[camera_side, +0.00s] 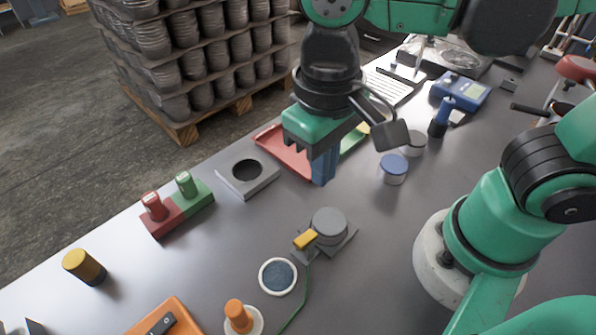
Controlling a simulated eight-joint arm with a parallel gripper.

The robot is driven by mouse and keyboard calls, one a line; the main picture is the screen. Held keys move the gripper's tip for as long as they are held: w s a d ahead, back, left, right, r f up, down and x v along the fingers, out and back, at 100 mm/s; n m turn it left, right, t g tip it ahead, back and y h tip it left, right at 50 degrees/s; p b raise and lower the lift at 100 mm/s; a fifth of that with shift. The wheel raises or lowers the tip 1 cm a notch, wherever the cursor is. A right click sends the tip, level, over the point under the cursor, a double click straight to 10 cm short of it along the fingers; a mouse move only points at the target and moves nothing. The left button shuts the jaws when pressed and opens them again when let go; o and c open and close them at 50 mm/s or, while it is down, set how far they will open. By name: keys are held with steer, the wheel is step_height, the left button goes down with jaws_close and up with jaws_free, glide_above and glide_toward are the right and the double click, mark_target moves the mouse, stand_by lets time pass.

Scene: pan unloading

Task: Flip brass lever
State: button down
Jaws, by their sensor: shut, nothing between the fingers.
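The brass lever (305,240) is a short yellow bar. It sticks out to the left from a round grey body (330,224) on a flat grey base plate. My gripper (323,180) is above the table, farther back than the lever and clear of it. Its blue fingers point down and are closed together with nothing between them. The far edge of the lever's pivot is not clear at this size.
A grey block with a round hole (247,174) stands left of my gripper. A red tray (285,150) is behind it. A blue-lidded jar (394,168) is to the right. A white-rimmed dark disc (278,277) and green cable lie in front of the lever.

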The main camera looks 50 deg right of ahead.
steer(key=shift+d+r, duration=0.2)
steer(key=shift+r, duration=0.55)
steer(key=shift+d+r, duration=0.15)
steer(key=shift+r, duration=0.55)
steer(key=shift+d+r, duration=0.2)
steer(key=shift+r, duration=0.55)
